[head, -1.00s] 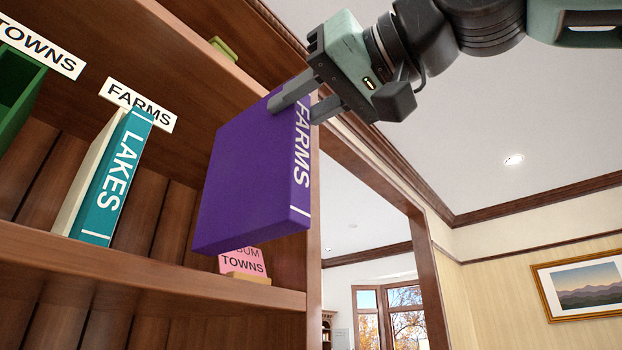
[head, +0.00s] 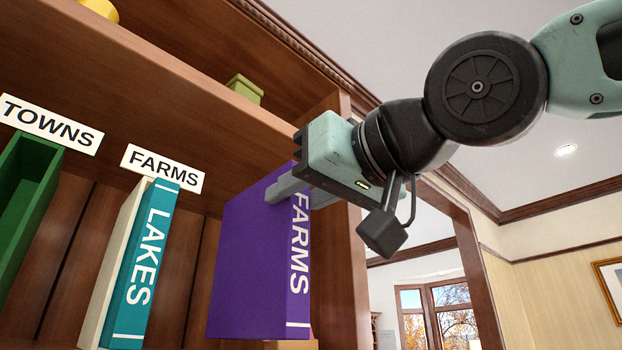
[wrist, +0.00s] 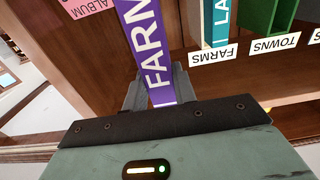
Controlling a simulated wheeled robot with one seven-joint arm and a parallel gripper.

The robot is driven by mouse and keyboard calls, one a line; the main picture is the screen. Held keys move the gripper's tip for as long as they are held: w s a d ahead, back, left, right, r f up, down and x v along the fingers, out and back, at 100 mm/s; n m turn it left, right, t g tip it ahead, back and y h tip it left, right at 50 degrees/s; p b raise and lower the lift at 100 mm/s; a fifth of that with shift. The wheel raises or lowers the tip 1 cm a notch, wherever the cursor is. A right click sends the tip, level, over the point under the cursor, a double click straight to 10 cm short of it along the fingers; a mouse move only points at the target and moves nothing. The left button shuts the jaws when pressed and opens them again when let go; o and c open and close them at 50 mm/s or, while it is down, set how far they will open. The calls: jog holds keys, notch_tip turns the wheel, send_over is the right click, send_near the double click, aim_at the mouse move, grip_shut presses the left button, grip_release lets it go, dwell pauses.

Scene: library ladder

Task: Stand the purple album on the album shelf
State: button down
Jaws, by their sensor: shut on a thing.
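The purple album (head: 250,268), with FARMS on its spine, stands upright in my gripper (head: 302,192) at the right of the bookcase. My gripper is shut on the upper part of its spine. In the wrist view the purple album (wrist: 143,50) runs away between the fingers of my gripper (wrist: 150,92). The album's lower end hides most of a small thing behind it. Left of it, a teal LAKES album (head: 144,262) stands under a FARMS label (head: 163,168). A pink ALBUM card (wrist: 92,12) shows in the wrist view. I cannot tell whether the purple album touches the shelf.
A green holder (head: 25,205) stands at the far left under a TOWNS label (head: 50,124). An upper shelf edge (head: 200,80) runs above the albums, with a small green object (head: 244,90) on it. A gap lies between the teal and purple albums.

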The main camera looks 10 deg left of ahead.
aim_at(243, 232)
jog(key=shift+p+x, duration=0.75)
jog(key=shift+x, duration=4.75)
jog(key=shift+w+a+f+b, duration=0.1)
jog(key=shift+a+f+b, duration=0.05)
jog(key=shift+f+b, duration=0.6)
jog(key=shift+b, duration=0.2)
jog(key=c, duration=1.1)
grip_release()
jog(key=shift+o, duration=0.2)
jog(key=shift+f, duration=0.1)
